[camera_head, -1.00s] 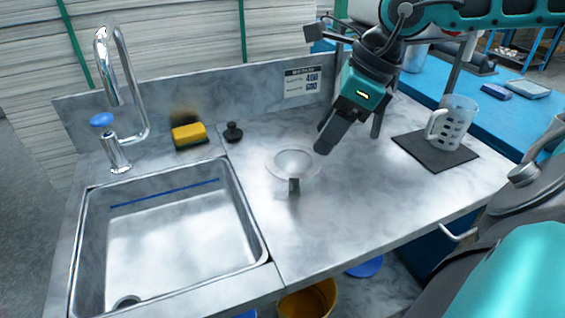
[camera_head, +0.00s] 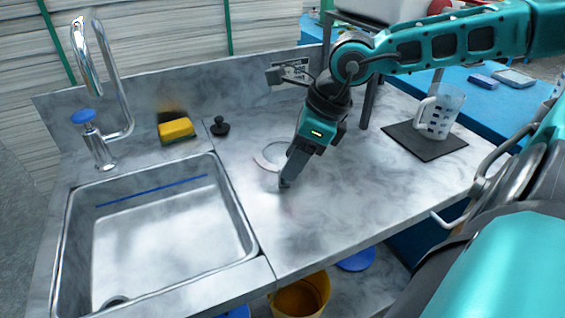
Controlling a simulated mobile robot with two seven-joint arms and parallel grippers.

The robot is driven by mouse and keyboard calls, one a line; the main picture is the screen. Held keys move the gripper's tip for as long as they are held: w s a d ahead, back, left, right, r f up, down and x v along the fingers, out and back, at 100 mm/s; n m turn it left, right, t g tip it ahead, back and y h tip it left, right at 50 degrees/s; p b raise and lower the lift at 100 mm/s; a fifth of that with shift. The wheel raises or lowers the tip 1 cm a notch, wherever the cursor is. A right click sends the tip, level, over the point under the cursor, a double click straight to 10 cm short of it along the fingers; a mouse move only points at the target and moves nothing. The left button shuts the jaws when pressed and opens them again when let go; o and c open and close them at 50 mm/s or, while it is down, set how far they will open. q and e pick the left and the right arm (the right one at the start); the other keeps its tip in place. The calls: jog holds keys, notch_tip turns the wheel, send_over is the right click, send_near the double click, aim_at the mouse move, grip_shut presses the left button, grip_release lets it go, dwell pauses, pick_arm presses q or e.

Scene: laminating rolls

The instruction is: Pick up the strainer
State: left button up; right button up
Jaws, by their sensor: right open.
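The strainer (camera_head: 267,157), a pale round bowl, rests on the marble-look counter just right of the sink. Its left part and rim show. Its right part and handle are hidden behind my right gripper (camera_head: 286,181). The right gripper points down and to the left over the front right side of the strainer, with its fingertips low near the counter. Its jaws are open, and whether they are around the handle or touching it cannot be told. My left gripper is not in view.
The sink (camera_head: 155,243) with its tap (camera_head: 115,85) is at left. A sponge (camera_head: 177,130) and a black stopper (camera_head: 220,126) stand behind. A measuring jug (camera_head: 440,112) stands on a dark mat (camera_head: 420,146) at right. The front counter is clear. A yellow bucket (camera_head: 303,296) is below.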

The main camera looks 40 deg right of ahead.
aim_at(288, 183)
jog(key=shift+b+x, duration=0.55)
jog(key=shift+x, duration=1.1)
jog(key=shift+d, duration=0.15)
jog(key=shift+c, duration=0.4)
grip_shut()
